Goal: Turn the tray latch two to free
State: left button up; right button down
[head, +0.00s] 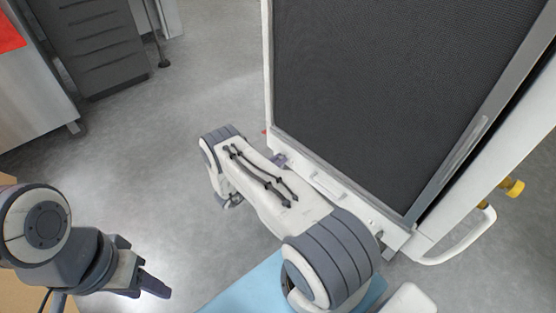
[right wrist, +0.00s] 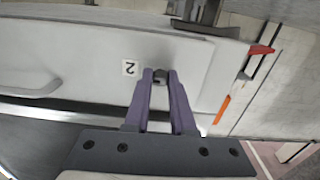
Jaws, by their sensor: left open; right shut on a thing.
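In the right wrist view, a white tray front (right wrist: 85,65) carries a small label with the number 2 (right wrist: 129,68). My right gripper (right wrist: 160,78) is shut on a small dark latch (right wrist: 160,76) just right of that label. The fingers cover most of the latch, so its exact angle is hard to tell. In the head view the tray front (head: 345,200) runs along the bottom of the washer, and my right arm hides most of the latch area. My left gripper (head: 152,284) is open and empty at the lower left, away from the washer.
The washer's large dark mesh panel (head: 390,90) stands above the tray front. A white bar handle (head: 465,245) and yellow knob (head: 513,187) are at its right. A grey cabinet (head: 95,45) stands at the back left. The floor between is clear.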

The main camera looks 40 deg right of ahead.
jog(key=shift+m, duration=0.3)
dwell(0.4)
jog(key=c, duration=0.8)
grip_release()
jog(key=shift+o, duration=0.2)
jog(key=shift+a, duration=0.35)
jog(key=a+p, duration=0.3)
jog(key=a, duration=0.6)
jog(key=shift+s+a, duration=0.4)
